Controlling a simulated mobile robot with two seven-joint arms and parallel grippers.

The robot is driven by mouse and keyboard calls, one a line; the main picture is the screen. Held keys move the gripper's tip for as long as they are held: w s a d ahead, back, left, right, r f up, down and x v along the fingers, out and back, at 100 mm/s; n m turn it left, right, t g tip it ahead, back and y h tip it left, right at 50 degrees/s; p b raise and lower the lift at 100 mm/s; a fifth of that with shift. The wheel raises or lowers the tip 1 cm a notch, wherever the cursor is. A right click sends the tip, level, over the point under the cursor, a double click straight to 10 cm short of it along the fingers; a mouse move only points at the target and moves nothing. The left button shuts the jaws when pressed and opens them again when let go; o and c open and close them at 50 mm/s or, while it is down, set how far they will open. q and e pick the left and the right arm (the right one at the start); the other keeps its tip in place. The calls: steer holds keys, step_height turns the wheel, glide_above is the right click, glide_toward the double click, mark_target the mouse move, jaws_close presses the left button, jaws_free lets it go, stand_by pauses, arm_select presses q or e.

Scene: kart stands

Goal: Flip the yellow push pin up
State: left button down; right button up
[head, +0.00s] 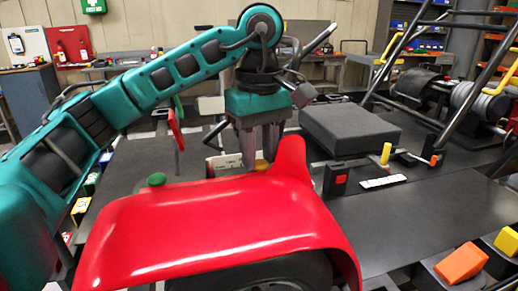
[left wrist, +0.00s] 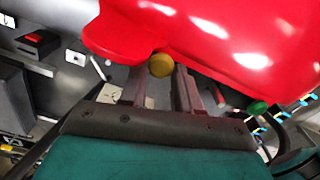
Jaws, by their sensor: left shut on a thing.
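The yellow push pin (head: 261,165) shows as a small yellow piece at the fingertips of my left gripper (head: 257,160), just behind the red fender (head: 215,222). In the left wrist view its round yellow head (left wrist: 160,65) sits between the two fingers of my left gripper (left wrist: 160,84), beside the fender edge. My left gripper points down and is shut on the pin. The pin's lower part is hidden by the fender and fingers, so I cannot tell its tilt. My right gripper is not in view.
A green knob (head: 157,180) stands behind the fender's left part. A dark padded block (head: 348,128) lies right of my gripper. The dark panel at right (head: 420,220) is mostly clear.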

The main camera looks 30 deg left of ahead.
mark_target(259, 161)
arm_select(q)
steer(key=shift+r+p, duration=0.9)
steer(key=c, duration=1.1)
jaws_free()
steer(key=shift+o, duration=0.2)
step_height(259, 161, up, 13)
steer(key=p, duration=0.1)
steer(key=shift+f, duration=0.1)
